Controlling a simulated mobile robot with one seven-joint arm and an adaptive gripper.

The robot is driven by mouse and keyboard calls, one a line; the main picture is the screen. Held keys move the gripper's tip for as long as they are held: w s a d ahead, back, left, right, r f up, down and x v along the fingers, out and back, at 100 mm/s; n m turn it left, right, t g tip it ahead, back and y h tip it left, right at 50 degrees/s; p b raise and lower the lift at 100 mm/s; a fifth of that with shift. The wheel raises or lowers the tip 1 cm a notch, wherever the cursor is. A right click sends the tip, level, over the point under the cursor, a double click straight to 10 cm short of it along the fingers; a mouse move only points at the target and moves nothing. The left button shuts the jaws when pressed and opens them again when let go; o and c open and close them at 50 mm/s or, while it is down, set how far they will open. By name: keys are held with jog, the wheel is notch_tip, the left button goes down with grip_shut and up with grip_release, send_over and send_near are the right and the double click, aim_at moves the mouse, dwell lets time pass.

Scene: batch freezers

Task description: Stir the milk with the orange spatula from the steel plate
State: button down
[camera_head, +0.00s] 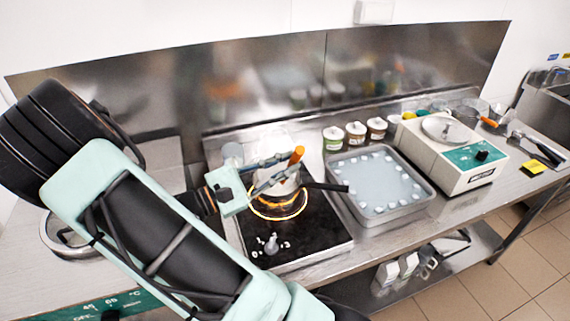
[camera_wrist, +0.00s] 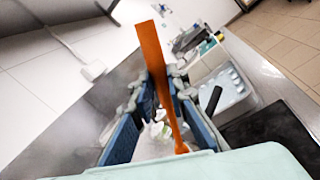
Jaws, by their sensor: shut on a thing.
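My gripper (camera_head: 280,168) is over the burner and shut on the orange spatula (camera_head: 297,155). In the wrist view the spatula (camera_wrist: 152,55) runs between the blue fingers, with its broad flat end toward the top and a thin part lower down. A pot with a black handle (camera_head: 325,186) stands on the black hot plate (camera_head: 315,228), over a glowing orange ring. My fingers hide much of the pot. I cannot make out the milk, or whether the spatula's lower end touches it. A round steel plate (camera_head: 445,128) on the white appliance is empty.
A steel tray with icy-looking contents (camera_head: 405,212) stands right of the hot plate. Several small lidded tubs (camera_head: 355,131) line the back. A steel splashback (camera_head: 260,85) closes the rear.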

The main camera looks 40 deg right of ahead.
dwell(0.3)
jog(key=shift+r, duration=2.55)
